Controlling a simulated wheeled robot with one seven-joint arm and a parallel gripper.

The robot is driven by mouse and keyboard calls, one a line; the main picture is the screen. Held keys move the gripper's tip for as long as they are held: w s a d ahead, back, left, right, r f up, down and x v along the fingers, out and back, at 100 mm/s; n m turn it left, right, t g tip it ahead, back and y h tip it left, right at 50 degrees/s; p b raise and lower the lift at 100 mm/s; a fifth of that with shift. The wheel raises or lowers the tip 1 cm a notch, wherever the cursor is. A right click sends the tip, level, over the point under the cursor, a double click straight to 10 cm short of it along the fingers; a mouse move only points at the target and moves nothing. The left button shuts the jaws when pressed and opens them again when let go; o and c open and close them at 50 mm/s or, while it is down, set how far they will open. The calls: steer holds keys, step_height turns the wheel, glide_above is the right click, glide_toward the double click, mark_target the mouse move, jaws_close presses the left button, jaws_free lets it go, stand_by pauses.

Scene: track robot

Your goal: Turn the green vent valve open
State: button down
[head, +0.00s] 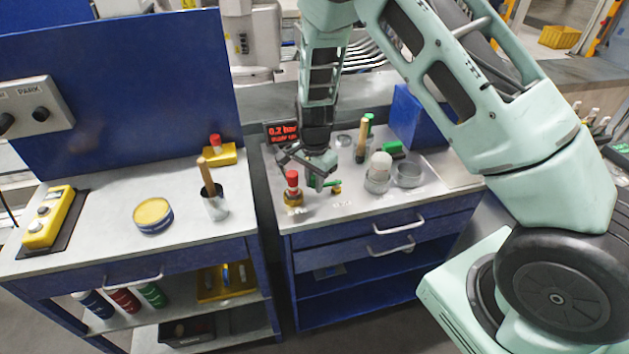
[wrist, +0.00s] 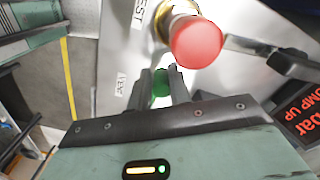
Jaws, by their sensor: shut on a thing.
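The green vent valve (head: 333,183) sits on the right bench top, with a small yellow-brass part under its handle. In the wrist view the green handle (wrist: 161,84) shows between my two fingers, beside a VENT label. My gripper (head: 318,181) points down at the valve and is shut on the green handle. Its fingers also show in the wrist view (wrist: 163,92). They hide part of the handle, so its exact angle is hard to tell.
A red knob (head: 292,178) on a brass base stands close left of my gripper. A display (head: 283,131) behind reads 0.2 bar. The bench's front strip is clear.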

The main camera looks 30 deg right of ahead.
steer(key=shift+w+d+r, duration=0.15)
steer(key=shift+w+d, duration=0.1)
steer(key=shift+w, duration=0.1)
steer(key=c, duration=1.3)
jaws_free()
steer(key=shift+c, duration=0.2)
steer(key=shift+s, duration=0.15)
step_height(320, 180, up, 17)
steer(key=b, duration=0.2)
steer(key=shift+b, duration=0.3)
steer(key=shift+r, duration=0.1)
